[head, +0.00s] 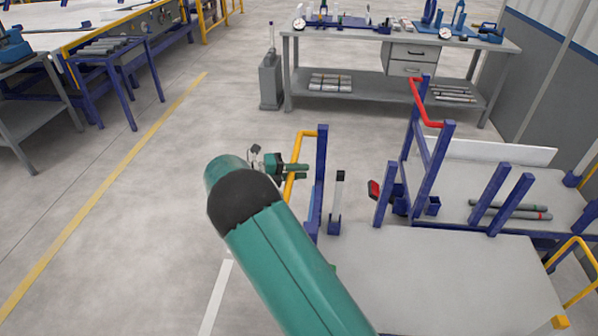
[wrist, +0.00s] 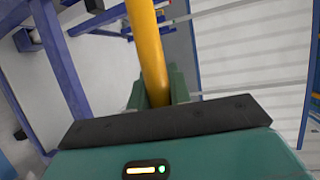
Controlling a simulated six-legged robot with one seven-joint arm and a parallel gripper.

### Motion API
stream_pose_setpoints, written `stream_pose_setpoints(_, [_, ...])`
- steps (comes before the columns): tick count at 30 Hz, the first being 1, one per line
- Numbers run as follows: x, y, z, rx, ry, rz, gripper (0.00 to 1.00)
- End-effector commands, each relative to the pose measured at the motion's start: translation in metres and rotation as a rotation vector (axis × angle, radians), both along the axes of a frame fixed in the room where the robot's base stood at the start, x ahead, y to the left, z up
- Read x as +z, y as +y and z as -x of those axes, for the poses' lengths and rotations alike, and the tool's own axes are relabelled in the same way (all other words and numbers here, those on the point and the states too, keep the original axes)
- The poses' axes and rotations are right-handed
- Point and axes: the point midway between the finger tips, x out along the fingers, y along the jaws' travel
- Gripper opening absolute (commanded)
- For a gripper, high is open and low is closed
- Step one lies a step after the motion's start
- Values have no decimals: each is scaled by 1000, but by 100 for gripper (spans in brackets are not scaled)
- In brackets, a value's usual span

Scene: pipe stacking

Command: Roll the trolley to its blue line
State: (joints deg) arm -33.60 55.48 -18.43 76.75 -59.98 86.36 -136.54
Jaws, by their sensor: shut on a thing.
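The trolley (head: 440,285) has a pale grey deck, blue posts and a yellow handle at its left end. My gripper (head: 299,170) is shut on that yellow handle (head: 306,133). In the wrist view the yellow bar (wrist: 150,50) runs between the fingers of my gripper (wrist: 158,88). My green arm covers the near left part of the trolley. I cannot make out a blue line on the floor in either view.
A rack (head: 480,165) with a red handle and pipes stands close behind the trolley. A grey workbench (head: 400,42) is at the back. A yellow floor line (head: 100,195) and a white line (head: 215,298) lie to the left, where the floor is clear.

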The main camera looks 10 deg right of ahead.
Motion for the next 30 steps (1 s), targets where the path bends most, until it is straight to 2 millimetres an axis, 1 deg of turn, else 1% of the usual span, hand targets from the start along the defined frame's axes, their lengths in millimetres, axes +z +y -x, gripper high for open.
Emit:
stream_pose_setpoints(1, [-1,0,0,0,0,-1,26])
stream_pose_setpoints(3, [-1,0,0,0,0,-1,39])
stream_pose_setpoints(4, [-1,0,0,0,0,-1,41])
stream_pose_setpoints(12, [0,0,-1,1,0,-1,41])
stream_pose_setpoints(16, [1,9,0,2,-1,-1,41])
stream_pose_setpoints(20, [5,29,2,4,-1,-1,41])
stream_pose_setpoints(30, [18,102,10,4,-2,-1,41])
